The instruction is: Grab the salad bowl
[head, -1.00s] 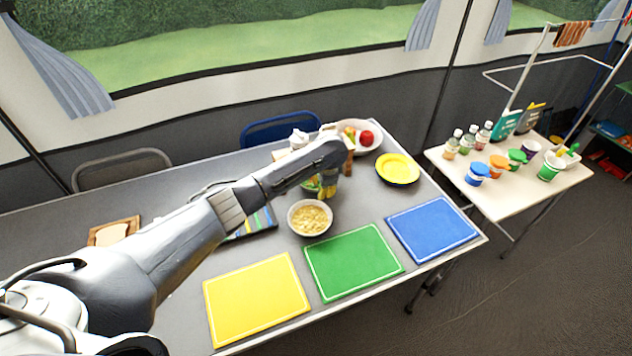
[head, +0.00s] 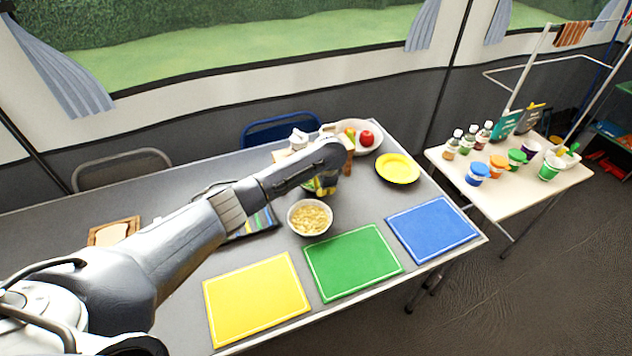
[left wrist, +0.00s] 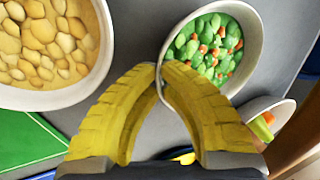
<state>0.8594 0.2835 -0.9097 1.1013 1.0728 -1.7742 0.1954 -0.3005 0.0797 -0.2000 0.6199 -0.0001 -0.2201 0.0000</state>
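The salad bowl (left wrist: 248,22) is white and holds green leafy-looking pieces with orange bits; it is at the upper right in the left wrist view. In the head view it is mostly hidden behind my left gripper (head: 327,189). In the left wrist view my left gripper's yellow fingers (left wrist: 160,68) meet at the bowl's near-left rim, one finger inside the bowl and one outside, with the rim pinched between the tips. My right gripper is in neither view.
A bowl of yellowish chips (head: 293,222) stands close beside, in front of the gripper. Yellow (head: 258,300), green (head: 353,262) and blue (head: 432,229) mats lie along the front edge. A yellow plate (head: 397,168) and a fruit bowl (head: 370,147) are at the back right.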

